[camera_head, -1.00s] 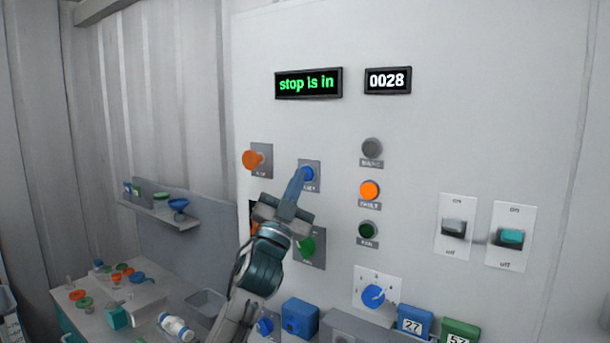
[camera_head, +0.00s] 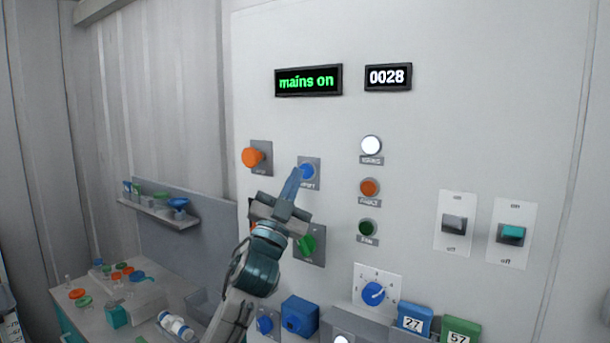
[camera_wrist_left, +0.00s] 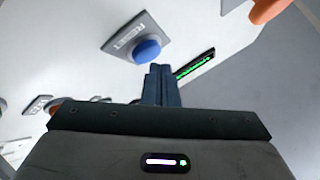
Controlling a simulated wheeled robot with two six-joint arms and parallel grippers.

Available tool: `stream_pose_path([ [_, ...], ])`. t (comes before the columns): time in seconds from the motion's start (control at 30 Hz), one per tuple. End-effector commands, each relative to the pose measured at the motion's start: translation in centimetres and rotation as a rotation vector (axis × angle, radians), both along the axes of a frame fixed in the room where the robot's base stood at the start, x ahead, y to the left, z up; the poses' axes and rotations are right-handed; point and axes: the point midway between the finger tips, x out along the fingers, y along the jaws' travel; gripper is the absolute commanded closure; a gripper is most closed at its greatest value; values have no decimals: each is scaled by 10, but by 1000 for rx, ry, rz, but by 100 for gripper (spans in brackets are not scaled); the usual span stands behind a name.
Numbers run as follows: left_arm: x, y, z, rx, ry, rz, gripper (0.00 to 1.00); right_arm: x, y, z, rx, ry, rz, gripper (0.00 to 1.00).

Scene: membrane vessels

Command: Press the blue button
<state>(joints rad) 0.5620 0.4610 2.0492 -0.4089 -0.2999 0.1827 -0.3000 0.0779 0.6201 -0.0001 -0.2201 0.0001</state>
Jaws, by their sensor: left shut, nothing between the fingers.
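The blue button (camera_head: 307,171) sits on a small grey plate on the upright white panel, right of the orange mushroom button. In the left wrist view the blue button (camera_wrist_left: 147,50) stands out from a plate lettered RESET. My left gripper (camera_head: 296,172) is shut and empty, its fingertips close beside the button and partly over it in the head view. In the left wrist view its fingertips (camera_wrist_left: 161,67) are just below the button; I cannot tell whether they touch it. My right gripper is not in view.
The orange mushroom button (camera_head: 252,157) is left of the fingers, the green knob (camera_head: 307,243) below. The display (camera_head: 308,81) reads "mains on". The white lamp (camera_head: 371,145) is lit; the orange lamp (camera_head: 369,187) is dim. Two switches (camera_head: 454,223) are at right.

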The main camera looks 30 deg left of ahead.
Motion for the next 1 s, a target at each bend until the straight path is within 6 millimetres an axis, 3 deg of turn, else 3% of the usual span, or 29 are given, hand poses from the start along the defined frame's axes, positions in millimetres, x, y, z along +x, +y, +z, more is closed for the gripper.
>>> stream_pose_path([
  [0.37, -4, 0, 0, 0, 0, 0, 100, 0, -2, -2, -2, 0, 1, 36],
  [0.8, -44, 4, -2, 3, -2, 0, 100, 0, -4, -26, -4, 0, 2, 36],
  [1.0, -53, 4, 0, 0, -1, 0, 100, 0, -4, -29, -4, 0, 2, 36],
])
